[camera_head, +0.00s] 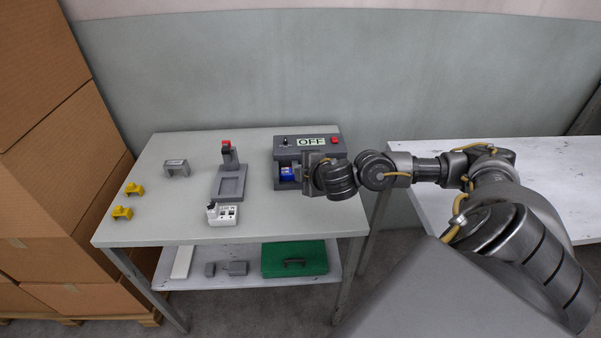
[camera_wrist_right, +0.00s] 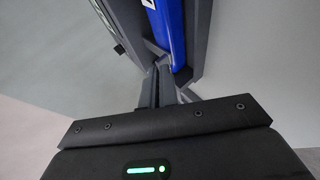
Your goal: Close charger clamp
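The charger (camera_head: 308,146) is a dark grey box at the back right of the table, with a display reading OFF, a red button and a small black knob. A blue block (camera_head: 287,173) sits in its lower front bay; it also shows as a blue bar in the right wrist view (camera_wrist_right: 166,28). My right gripper (camera_wrist_right: 162,75) is at the front right of the charger, its fingers close together beside the blue block. No object shows clearly between them, and contact is unclear. My right wrist hides part of the bay, and I cannot clearly make out the clamp. My left gripper is not in view.
On the table (camera_head: 150,228) stand a grey fixture with a red top (camera_head: 229,180), a white terminal block (camera_head: 222,213), a grey bracket (camera_head: 177,168) and two yellow parts (camera_head: 122,213). A green case (camera_head: 294,258) lies on the lower shelf. Cardboard boxes (camera_head: 60,160) stand left.

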